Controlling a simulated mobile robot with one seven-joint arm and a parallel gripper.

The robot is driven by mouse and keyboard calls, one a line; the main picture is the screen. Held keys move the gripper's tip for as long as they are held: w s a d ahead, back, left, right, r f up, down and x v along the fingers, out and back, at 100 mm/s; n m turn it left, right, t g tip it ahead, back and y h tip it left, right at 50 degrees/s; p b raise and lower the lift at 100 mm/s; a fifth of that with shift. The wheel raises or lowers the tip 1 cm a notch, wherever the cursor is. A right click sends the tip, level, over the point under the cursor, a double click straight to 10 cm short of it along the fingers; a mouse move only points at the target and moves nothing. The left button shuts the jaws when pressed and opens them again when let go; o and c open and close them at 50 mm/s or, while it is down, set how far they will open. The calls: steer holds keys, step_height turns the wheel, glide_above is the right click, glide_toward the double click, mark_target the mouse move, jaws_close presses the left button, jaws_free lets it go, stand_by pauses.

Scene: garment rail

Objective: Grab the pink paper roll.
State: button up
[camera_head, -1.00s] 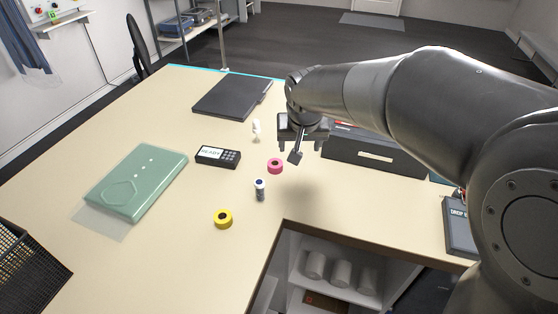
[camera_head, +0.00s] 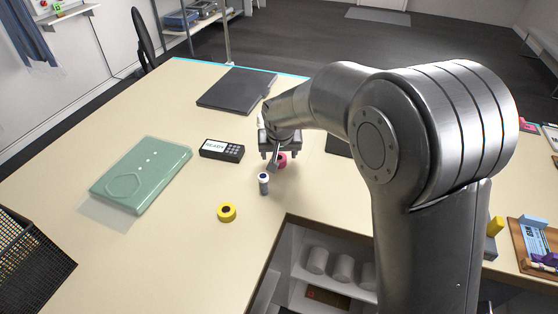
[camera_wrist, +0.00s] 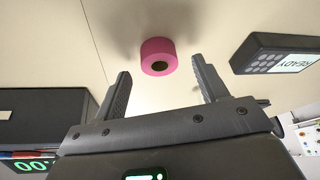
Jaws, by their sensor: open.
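The pink paper roll (camera_head: 283,160) lies on the table, partly hidden behind my gripper (camera_head: 273,163) in the head view. In the wrist view the pink roll (camera_wrist: 158,57) shows whole, with its dark core hole facing the camera. It lies ahead of my gripper (camera_wrist: 161,80), roughly midway between the lines of the two fingers. My gripper is open and empty, with its fingers apart and the roll just beyond the fingertips.
A yellow roll (camera_head: 227,212) lies nearer the front. A dark device reading READY (camera_head: 221,150) lies to the left, beside a green folded item (camera_head: 142,174).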

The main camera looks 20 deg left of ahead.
steer(key=shift+x, duration=1.2)
steer(key=shift+c, duration=0.6)
steer(key=c, duration=1)
steer(key=shift+o, duration=0.2)
steer(key=shift+r, duration=0.15)
